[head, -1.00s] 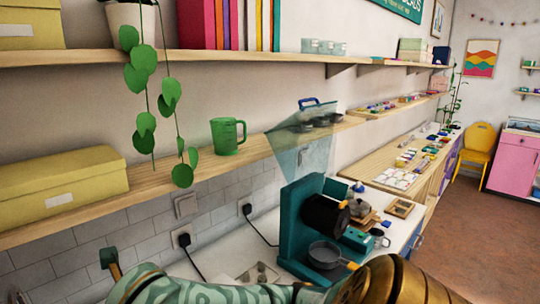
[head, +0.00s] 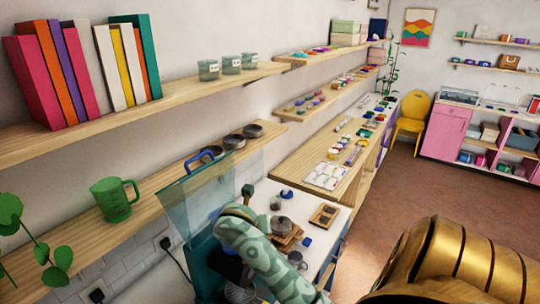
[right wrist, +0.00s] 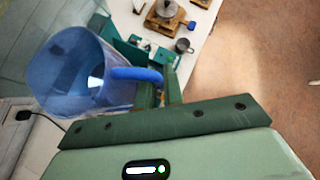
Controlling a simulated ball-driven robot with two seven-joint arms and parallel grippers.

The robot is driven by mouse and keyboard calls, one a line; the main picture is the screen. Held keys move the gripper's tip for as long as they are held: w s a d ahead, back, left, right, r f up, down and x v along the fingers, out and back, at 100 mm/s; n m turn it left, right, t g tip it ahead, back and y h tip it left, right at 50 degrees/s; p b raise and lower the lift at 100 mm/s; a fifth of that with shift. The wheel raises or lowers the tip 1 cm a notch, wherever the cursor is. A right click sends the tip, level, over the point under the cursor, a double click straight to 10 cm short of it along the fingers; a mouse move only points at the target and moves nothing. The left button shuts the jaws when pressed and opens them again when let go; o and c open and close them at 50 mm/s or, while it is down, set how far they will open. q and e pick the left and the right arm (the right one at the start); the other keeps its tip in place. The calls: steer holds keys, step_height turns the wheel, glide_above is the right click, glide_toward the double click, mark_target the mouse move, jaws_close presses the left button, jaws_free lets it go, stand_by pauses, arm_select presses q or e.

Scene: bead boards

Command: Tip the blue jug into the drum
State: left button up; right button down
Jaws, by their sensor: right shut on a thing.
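The blue jug (right wrist: 75,85) fills the left of the right wrist view. It is see-through, with a solid blue handle. My right gripper (right wrist: 160,92) is shut on this handle. I cannot tell how far the jug is tilted or what is in it. In the head view the jug and the right gripper cannot be made out. My left gripper is not in view.
A green mug (head: 115,200) stands on the lower shelf. A grey pot (head: 283,224) sits on the counter, beside a small wooden tray (head: 325,215). A wall plug (head: 165,243) with a cable is left of the machine. The floor on the right is clear.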

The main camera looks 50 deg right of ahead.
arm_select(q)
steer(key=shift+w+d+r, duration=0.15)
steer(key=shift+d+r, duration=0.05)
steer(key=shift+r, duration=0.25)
arm_select(e)
steer(key=d+n+g+h, duration=0.1)
steer(key=g, duration=0.1)
steer(key=d+n+g+h, duration=0.1)
steer(key=g+h, duration=0.1)
steer(key=g, duration=0.1)
steer(key=d+n+g+h, duration=0.1)
steer(key=g, duration=0.1)
steer(key=shift+w+n+h, duration=0.25)
steer(key=shift+n+h, duration=0.15)
steer(key=shift+a, duration=0.1)
stand_by(0.7)
steer(key=shift+w+a+f+n+g+h, duration=0.1)
steer(key=shift+w+a+n+g+h, duration=0.2)
steer(key=shift+w+n+g+h, duration=0.25)
stand_by(0.8)
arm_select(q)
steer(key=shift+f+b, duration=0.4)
arm_select(e)
steer(key=shift+w+a+f+n+g+h, duration=0.15)
steer(key=shift+w+n+g+h, duration=0.1)
steer(key=shift+w, duration=0.1)
steer(key=shift+w+a+f+n+g+h, duration=0.1)
steer(key=shift+w+a+g+h, duration=0.1)
steer(key=shift+w, duration=0.15)
stand_by(0.6)
